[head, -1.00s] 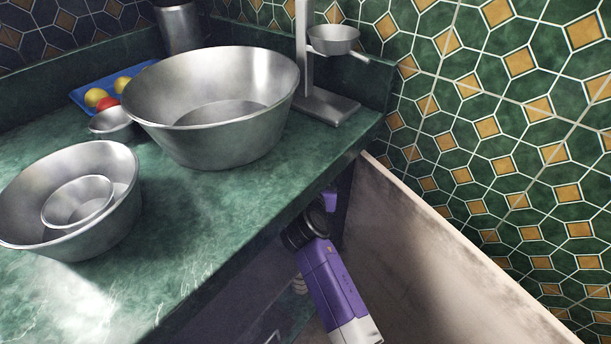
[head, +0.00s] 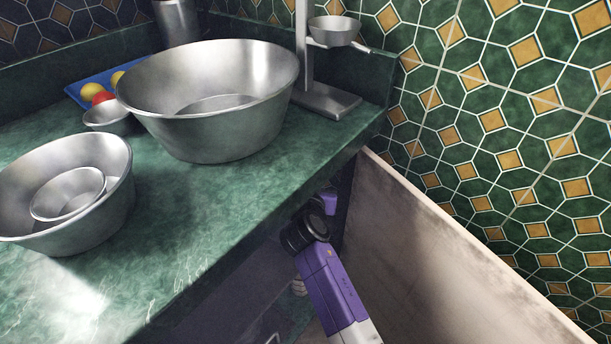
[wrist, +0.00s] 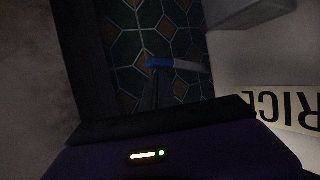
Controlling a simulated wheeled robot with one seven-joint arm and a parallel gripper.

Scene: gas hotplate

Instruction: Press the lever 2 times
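In the wrist view a pale bar with a blue end (wrist: 160,63) shows beside a light container marked "RICE"; I take this bar to be the lever. My gripper (wrist: 157,80) shows there as a dark, narrow tapering shape with its fingers together, its tip at or very near the blue end. The dim picture does not show whether they touch. In the head view my purple arm reaches down beside the counter's edge, and my gripper and the lever are hidden there.
The green counter (head: 200,215) carries a large metal bowl (head: 215,130), a nearer bowl (head: 75,235) with a smaller one inside, a blue tray (head: 80,95) with fruit, and a metal stand (head: 325,100). A pale panel (head: 420,245) and the tiled wall (head: 510,130) close in my arm on the right.

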